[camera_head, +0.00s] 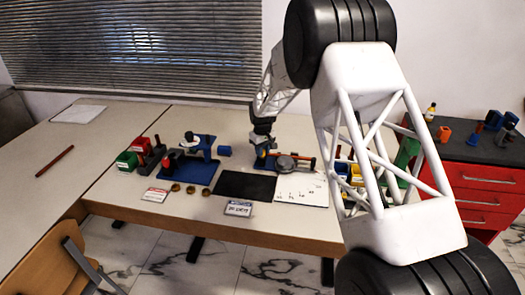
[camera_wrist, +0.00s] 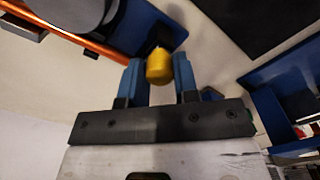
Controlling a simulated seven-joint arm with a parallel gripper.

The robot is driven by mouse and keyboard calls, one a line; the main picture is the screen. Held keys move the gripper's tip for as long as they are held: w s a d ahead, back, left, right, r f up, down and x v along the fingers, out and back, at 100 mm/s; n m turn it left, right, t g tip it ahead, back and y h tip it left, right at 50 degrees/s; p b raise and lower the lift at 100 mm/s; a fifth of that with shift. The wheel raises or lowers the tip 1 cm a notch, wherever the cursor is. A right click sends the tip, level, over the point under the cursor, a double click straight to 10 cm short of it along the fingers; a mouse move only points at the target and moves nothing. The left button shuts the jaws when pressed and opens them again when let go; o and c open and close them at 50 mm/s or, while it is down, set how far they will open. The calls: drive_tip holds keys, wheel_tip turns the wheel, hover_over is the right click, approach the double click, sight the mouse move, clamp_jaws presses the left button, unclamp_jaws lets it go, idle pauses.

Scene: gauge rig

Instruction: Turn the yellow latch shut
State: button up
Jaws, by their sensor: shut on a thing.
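The yellow latch (camera_wrist: 159,68) is a rounded yellow knob on a blue fixture (camera_wrist: 150,28) in the wrist view. My gripper (camera_wrist: 160,75) has its two blue fingers on either side of the knob and is shut on it. A black part shows just behind the knob. In the head view my gripper (camera_head: 263,146) is down at the blue fixture near the back middle of the table. The latch itself is too small or hidden to make out there.
An orange rod (camera_wrist: 72,36) and a grey round part lie close to the fixture. A black mat (camera_head: 243,185) and a white sheet (camera_head: 302,188) lie in front. A blue plate (camera_head: 190,172) with a stand is at left. A red drawer cabinet (camera_head: 488,172) stands at right.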

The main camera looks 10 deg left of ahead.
drive_tip(key=o, duration=0.9)
drive_tip(key=shift+r, duration=0.15)
drive_tip(key=shift+r, duration=3.8)
